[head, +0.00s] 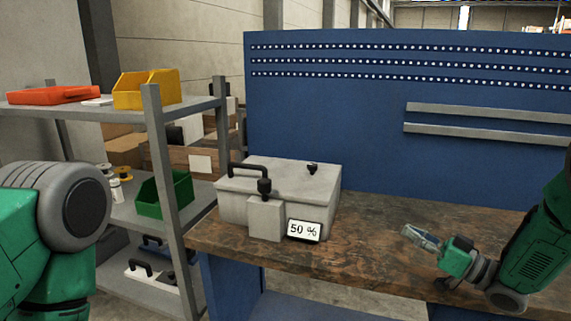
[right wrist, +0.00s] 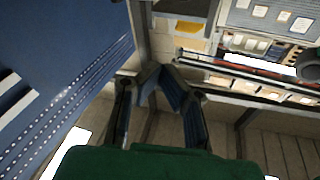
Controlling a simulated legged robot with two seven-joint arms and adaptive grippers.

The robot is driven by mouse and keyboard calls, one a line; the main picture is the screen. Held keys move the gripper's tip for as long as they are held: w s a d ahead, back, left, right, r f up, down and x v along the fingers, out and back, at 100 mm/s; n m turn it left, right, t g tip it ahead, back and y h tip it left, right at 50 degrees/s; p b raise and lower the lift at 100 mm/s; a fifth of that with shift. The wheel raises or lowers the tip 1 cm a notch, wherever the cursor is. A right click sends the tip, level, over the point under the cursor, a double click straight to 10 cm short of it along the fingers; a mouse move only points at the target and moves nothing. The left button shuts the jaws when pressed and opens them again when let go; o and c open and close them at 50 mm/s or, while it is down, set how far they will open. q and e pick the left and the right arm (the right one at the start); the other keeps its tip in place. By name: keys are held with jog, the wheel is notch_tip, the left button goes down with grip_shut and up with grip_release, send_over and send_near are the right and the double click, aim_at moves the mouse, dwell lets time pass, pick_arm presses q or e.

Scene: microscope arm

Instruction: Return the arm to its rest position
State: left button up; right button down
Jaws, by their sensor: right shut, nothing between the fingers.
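My right arm (head: 530,255) comes in from the right edge of the head view, bent at the wrist. My right gripper (head: 408,231) is above the right part of the wooden workbench (head: 370,250), pointing left, apart from the grey box (head: 285,180). In the right wrist view, the fingers of my right gripper (right wrist: 160,75) come together at their tips with nothing between them. My left arm (head: 60,225) shows only in part at the left edge; its gripper is out of view. No microscope can be made out.
The grey box has a black handle, black knobs and a display (head: 304,230) reading 50 %. A shelf (head: 110,115) at the left holds a red tray (head: 50,95), a yellow bin (head: 146,90) and a green bin (head: 163,195). A blue panel (head: 350,90) stands behind the bench.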

jog(key=s+f+m+g+h, duration=0.25)
jog(key=s+f+h, duration=0.45)
jog(key=f, duration=0.5)
jog(key=s+f+m+g+h, duration=0.1)
jog(key=s+f+m+h, duration=0.3)
jog(key=s+f, duration=0.6)
jog(key=s+d+f+g+h, duration=0.1)
jog(key=s+f+g+h, duration=0.3)
jog(key=s, duration=0.9)
jog(key=s+f+g, duration=0.3)
jog(key=s+g, duration=0.3)
jog(key=s, duration=0.7)
notch_tip(320, 180, down, 9)
jog(key=w+a+b, duration=0.1)
jog(key=b, duration=0.9)
jog(key=shift+t, duration=0.35)
jog(key=shift+w+f, duration=0.1)
jog(key=shift+w, duration=0.05)
